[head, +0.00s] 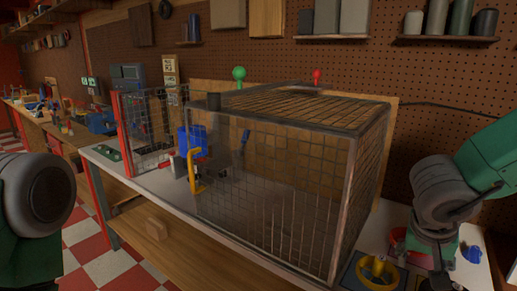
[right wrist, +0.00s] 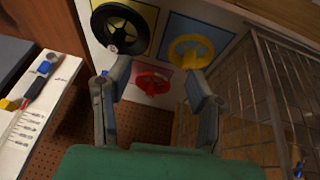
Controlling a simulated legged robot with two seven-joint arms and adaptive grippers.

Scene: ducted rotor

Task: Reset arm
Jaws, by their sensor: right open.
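My right gripper (head: 441,262) hangs at the right of the head view, beside the wire cage's right end. In the right wrist view the right gripper (right wrist: 157,78) is open, with nothing between its two fingers. Beyond the fingers are a black handwheel (right wrist: 120,27), a red handwheel (right wrist: 151,83) and a yellow handwheel (right wrist: 191,50) on coloured squares. The yellow handwheel also shows in the head view (head: 377,270). Of my left arm only a green and grey part shows at the left edge; its gripper is out of view.
A large wire mesh cage (head: 347,205) stands on the workbench (head: 150,182). At its open left side are a yellow handle (head: 194,172) and a blue block (head: 190,141). A white panel with small tools (right wrist: 42,95) lies left of the gripper.

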